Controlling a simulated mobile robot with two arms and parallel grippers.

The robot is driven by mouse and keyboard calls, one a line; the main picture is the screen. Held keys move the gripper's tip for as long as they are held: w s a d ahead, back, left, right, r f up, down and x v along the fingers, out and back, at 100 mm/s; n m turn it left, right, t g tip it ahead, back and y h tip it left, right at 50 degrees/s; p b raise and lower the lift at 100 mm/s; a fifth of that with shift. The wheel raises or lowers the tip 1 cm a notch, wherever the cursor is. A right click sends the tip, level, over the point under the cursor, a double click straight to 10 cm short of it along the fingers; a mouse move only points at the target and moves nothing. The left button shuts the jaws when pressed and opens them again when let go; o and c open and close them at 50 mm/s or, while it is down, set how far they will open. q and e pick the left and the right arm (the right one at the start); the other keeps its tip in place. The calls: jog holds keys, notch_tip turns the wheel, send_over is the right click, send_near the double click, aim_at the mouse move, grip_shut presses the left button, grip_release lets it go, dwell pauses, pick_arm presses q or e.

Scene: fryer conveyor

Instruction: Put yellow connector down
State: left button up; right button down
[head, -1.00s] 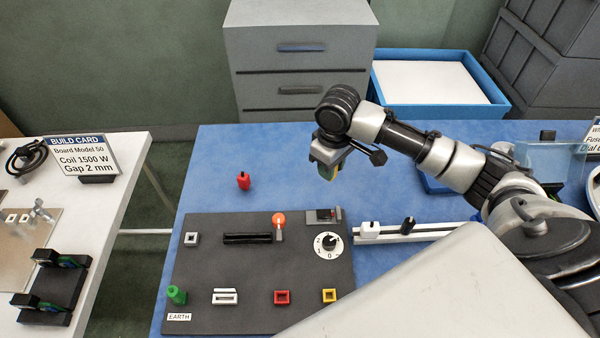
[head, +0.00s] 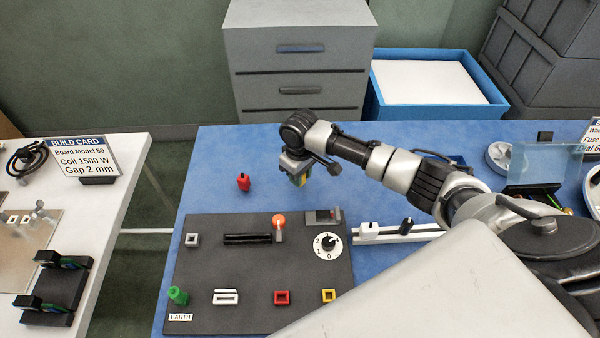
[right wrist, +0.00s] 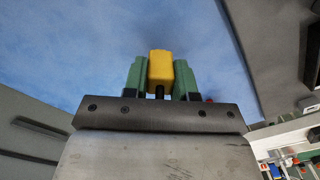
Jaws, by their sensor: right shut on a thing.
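The yellow connector (right wrist: 160,68) is between the green fingers of my right gripper in the right wrist view. In the head view my right gripper (head: 300,180) is over the blue table, beyond the dark board and to the right of the red connector; only a little yellow shows between its fingers. It is shut on the yellow connector. The red connector (head: 243,181) stands upright on the blue table. The dark board (head: 205,262) has a yellow socket (head: 329,295) at its lower right. My left gripper is not in view.
The board carries a green connector (head: 178,295), a red socket (head: 282,297), a dial (head: 328,246) and an orange-red lamp (head: 278,220). A white rail (head: 420,234) lies to the right. The blue table (head: 215,155) is clear at its far left. A blue tray (head: 380,110) stands behind.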

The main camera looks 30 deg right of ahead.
jog(key=shift+f, duration=0.4)
jog(key=c, duration=0.9)
grip_release()
notch_tip(320, 180, up, 13)
jog(key=shift+s+f, duration=0.1)
jog(key=shift+f, duration=0.05)
